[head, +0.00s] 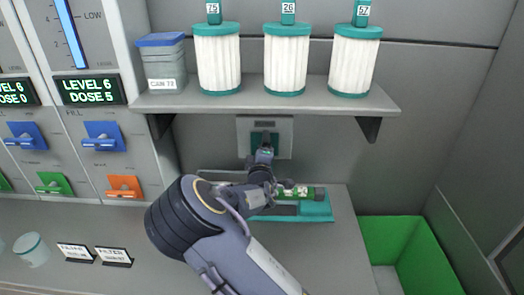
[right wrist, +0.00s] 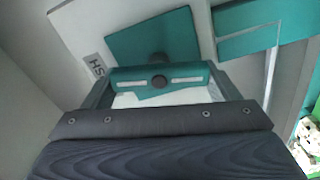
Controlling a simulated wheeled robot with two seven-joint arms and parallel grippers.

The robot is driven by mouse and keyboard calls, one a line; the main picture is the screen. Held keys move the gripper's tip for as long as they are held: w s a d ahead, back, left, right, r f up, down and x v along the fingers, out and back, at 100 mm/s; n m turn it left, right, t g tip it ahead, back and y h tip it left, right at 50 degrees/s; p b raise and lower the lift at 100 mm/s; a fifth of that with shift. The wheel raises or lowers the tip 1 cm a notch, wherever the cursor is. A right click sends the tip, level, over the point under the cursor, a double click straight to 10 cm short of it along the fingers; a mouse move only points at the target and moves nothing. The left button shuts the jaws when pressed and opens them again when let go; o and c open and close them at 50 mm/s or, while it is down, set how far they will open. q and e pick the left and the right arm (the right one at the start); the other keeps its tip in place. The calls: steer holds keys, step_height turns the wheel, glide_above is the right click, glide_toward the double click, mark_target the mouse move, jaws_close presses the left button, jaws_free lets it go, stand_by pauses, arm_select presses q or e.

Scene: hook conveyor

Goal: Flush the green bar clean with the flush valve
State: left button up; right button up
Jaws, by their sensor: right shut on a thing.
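The flush valve is a teal fitting (head: 257,141) on a grey plate (head: 283,124) on the back wall under the shelf. My right gripper (head: 264,157) is at this valve. The right wrist view shows the teal handle (right wrist: 137,74) between my fingers, and the gripper is shut on it. The green bar (head: 307,193), dark green with pale patches, lies on a teal tray (head: 318,212) just below; my arm hides its left part. Pale and green patches (right wrist: 308,130) show at the right edge of the right wrist view. My left gripper is out of view.
Three white filter cartridges (head: 285,62) and a lidded grey container (head: 164,68) stand on the shelf (head: 260,102) above. A level panel with coloured levers (head: 104,137) is at left. A green bin (head: 400,240) is at lower right. A white cup (head: 31,252) stands at lower left.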

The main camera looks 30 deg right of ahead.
stand_by(0.5)
steer(key=o, duration=0.9)
steer(key=shift+a, duration=0.1)
steer(key=b+v, duration=0.1)
steer(key=v, duration=0.6)
steer(key=shift+s, duration=0.4)
steer(key=shift+a, duration=0.1)
